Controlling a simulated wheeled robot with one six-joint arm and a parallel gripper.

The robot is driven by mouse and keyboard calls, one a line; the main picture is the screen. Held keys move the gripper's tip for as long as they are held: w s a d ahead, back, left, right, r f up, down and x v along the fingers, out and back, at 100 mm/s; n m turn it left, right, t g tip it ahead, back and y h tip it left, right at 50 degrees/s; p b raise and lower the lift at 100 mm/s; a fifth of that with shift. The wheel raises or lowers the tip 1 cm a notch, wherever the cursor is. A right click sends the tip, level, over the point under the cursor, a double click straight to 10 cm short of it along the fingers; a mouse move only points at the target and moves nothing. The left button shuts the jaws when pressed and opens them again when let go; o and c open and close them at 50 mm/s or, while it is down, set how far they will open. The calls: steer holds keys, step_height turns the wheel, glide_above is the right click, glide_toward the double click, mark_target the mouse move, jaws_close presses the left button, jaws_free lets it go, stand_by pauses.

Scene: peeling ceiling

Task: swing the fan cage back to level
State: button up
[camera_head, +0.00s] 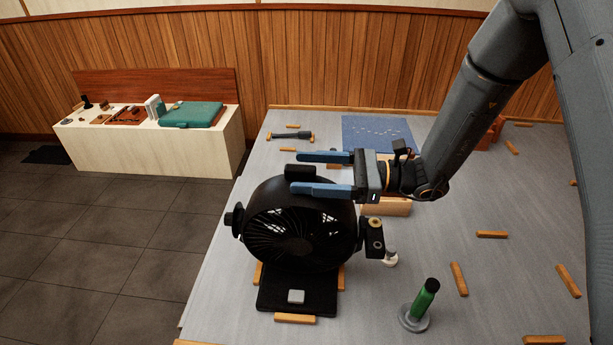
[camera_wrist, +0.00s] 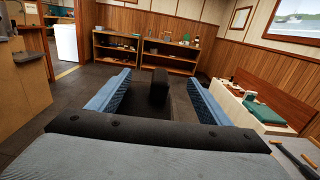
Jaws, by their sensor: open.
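The black fan cage (camera_head: 262,205) stands on a flat black base (camera_head: 270,290) at the table's near left, its slatted front facing the head camera. Its exact tilt is hard to judge. A black tab (camera_head: 297,171) sticks up from the cage's top. A bracket with a brass-coloured knob (camera_head: 375,224) is at the cage's right side. My gripper (camera_head: 296,173) is open above the cage, its blue fingers pointing left. In the wrist view the tab (camera_wrist: 160,86) stands between the two fingers, with gaps on both sides. I see no contact.
A green-handled tool (camera_head: 425,297) stands upright at right of the fan base. Wooden strips (camera_head: 459,278) are scattered over the grey table (camera_head: 400,270). A blue mat (camera_head: 380,132) lies behind my gripper. A pale bench (camera_head: 160,152) stands apart at the back left.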

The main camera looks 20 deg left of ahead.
steer(key=v, duration=0.5)
steer(key=shift+w+d, duration=0.15)
steer(key=shift+d, duration=0.35)
steer(key=shift+d, duration=0.1)
